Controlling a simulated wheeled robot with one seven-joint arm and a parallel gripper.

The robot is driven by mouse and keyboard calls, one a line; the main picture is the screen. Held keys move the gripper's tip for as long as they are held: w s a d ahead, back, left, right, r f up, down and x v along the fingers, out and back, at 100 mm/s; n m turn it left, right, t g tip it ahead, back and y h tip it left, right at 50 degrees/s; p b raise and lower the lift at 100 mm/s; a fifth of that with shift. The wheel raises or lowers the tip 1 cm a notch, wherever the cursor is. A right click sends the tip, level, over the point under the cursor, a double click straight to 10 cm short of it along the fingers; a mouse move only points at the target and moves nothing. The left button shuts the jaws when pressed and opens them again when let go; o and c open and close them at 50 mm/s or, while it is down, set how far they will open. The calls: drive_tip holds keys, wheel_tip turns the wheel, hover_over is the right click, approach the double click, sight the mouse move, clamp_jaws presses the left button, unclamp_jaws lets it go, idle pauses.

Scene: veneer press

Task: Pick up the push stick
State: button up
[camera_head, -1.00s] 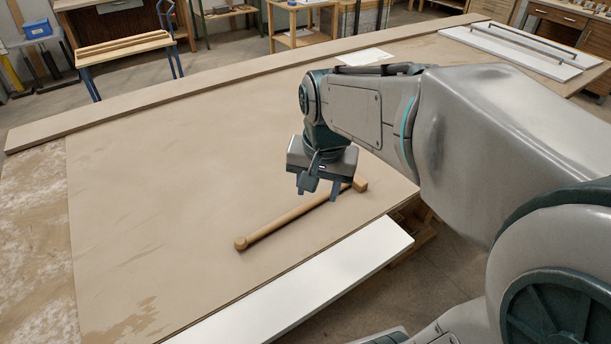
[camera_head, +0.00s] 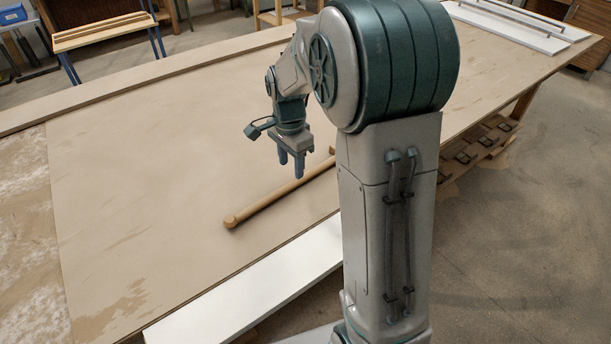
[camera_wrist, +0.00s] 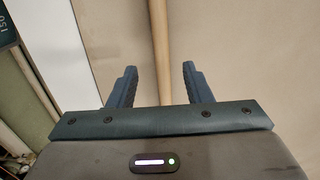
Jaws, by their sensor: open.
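The push stick (camera_head: 277,201) is a light wooden rod with a knob at its near-left end. It lies flat and slanted on the large brown panel of the table. My arm hides part of its far-right end. My gripper (camera_head: 292,175) is open and empty, pointing down above the stick. In the wrist view the stick (camera_wrist: 160,45) runs upright in the picture between and beyond the two open fingers of my gripper (camera_wrist: 158,86). No contact between fingers and stick shows.
The brown tabletop (camera_head: 150,180) is clear left of the stick. A white strip (camera_head: 245,295) runs along the near edge. White boards with dark bars (camera_head: 510,25) lie at the far right. A small wooden bench (camera_head: 100,32) stands beyond the table.

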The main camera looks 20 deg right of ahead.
sight(292, 182)
drive_tip(key=shift+w+f+p, duration=0.1)
drive_tip(key=shift+f+p, duration=0.45)
drive_tip(key=shift+f, duration=2.8)
clamp_jaws()
